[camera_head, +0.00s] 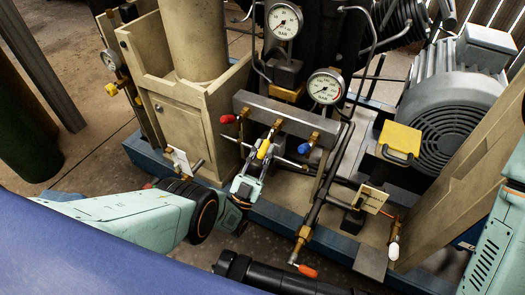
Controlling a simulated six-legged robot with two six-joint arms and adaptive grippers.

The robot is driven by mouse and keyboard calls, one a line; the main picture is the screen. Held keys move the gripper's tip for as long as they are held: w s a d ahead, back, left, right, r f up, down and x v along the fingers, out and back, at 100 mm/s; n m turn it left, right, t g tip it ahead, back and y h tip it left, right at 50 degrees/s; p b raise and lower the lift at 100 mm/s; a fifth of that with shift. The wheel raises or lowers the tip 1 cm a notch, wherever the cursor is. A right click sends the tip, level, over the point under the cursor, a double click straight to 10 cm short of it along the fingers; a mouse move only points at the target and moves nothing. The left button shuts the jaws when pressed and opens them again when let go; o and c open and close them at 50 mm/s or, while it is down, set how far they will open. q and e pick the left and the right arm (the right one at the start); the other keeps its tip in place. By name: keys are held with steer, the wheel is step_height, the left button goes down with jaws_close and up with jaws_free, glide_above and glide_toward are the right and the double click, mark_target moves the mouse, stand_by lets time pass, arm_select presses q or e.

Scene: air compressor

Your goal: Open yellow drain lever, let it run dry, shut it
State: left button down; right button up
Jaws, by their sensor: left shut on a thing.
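The yellow drain lever (264,149) sits on a brass valve on the grey manifold block (290,118), in the middle of the view. My left gripper (257,164) reaches in from the left, with its fingers closed at the yellow lever. The fingers partly hide the lever's lower end and the valve below it. Whether any water runs out cannot be seen. My right gripper does not show.
A red lever (228,119) and a blue lever (305,149) flank the yellow one. Pressure gauges (325,87) stand above the manifold. An orange-tipped handle (308,271) is low in front. A motor (455,100) fills the right side.

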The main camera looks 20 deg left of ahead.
arm_select(q)
steer(key=c, duration=1.5)
jaws_free()
steer(key=shift+w+r+h, duration=0.25)
steer(key=shift+h, duration=0.05)
steer(key=o, duration=0.3)
steer(key=shift+s+f, duration=0.15)
steer(key=shift+o, duration=0.2)
